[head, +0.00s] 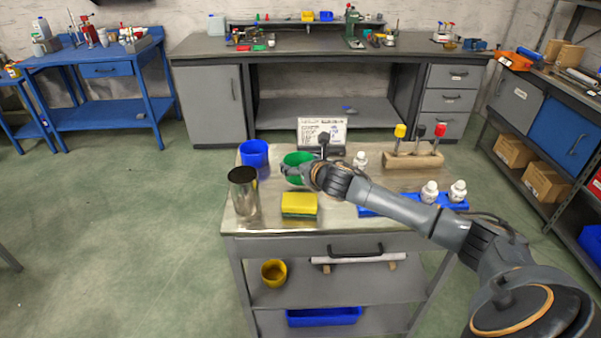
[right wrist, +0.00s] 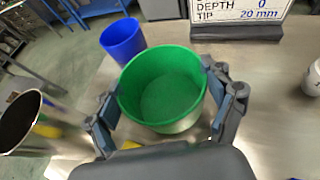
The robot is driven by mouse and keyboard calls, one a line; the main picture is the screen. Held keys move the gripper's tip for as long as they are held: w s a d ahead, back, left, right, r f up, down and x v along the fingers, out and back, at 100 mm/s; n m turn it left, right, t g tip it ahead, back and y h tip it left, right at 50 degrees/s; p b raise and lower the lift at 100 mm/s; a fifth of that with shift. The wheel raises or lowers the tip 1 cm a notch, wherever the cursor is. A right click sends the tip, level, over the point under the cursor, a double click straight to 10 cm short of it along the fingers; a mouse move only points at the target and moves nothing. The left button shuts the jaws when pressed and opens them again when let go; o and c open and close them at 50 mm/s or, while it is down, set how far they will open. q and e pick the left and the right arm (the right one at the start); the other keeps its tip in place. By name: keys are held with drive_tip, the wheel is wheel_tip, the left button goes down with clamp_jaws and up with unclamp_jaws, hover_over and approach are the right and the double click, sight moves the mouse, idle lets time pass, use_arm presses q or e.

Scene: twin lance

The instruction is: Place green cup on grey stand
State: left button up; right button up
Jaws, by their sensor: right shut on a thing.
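The green cup (head: 295,160) is near the far left part of the metal-topped cart (head: 375,190). It also shows upright, open end toward the camera, in the right wrist view (right wrist: 160,88). My right gripper (head: 303,172) is shut on it, with one finger on each side of the cup in the right wrist view (right wrist: 163,105). I cannot tell whether the cup's base touches the cart top. I cannot clearly make out a grey stand. My left gripper is not in view.
A blue cup (head: 254,153) is left of the green cup. A tall metal cylinder (head: 243,195) and a yellow-green sponge (head: 299,204) stand nearer. A sign (head: 322,128) is behind. A wooden block with tools (head: 413,158) and white bottles (head: 429,192) are at right.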

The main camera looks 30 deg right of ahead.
drive_tip(key=shift+w+d+f, duration=0.15)
drive_tip(key=shift+f, duration=0.1)
drive_tip(key=shift+w+f, duration=0.1)
drive_tip(key=shift+f, duration=1.55)
drive_tip(key=o, duration=1)
drive_tip(key=shift+f, duration=0.15)
drive_tip(key=shift+o, duration=0.2)
drive_tip(key=shift+r, duration=0.25)
drive_tip(key=v, duration=1.2)
drive_tip(key=shift+f, duration=0.1)
